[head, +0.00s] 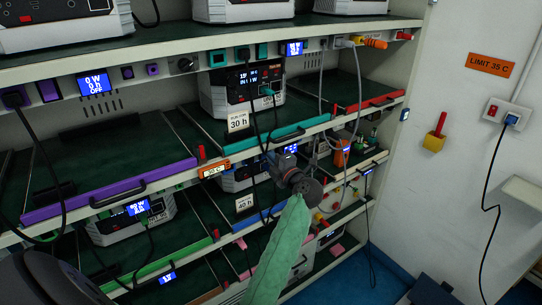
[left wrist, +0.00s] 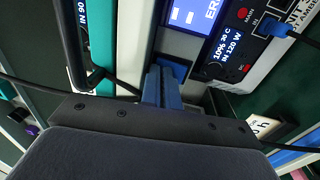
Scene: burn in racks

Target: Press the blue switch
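My left gripper (head: 275,163) is at the front strip of the middle shelf, beside a small lit blue display (head: 291,149). In the left wrist view its narrow blue fingers (left wrist: 162,80) lie side by side with no visible gap. They point at the pale strip next to the blue display (left wrist: 190,14). Whether the fingertips touch the strip cannot be told. My right gripper is not in view.
A blue tray edge (head: 253,219) and a device with a "40 h" card (head: 244,202) are below the gripper. A teal tray edge (head: 275,139) is above it. Black cables hang close by. A wall outlet (head: 506,112) is at the right.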

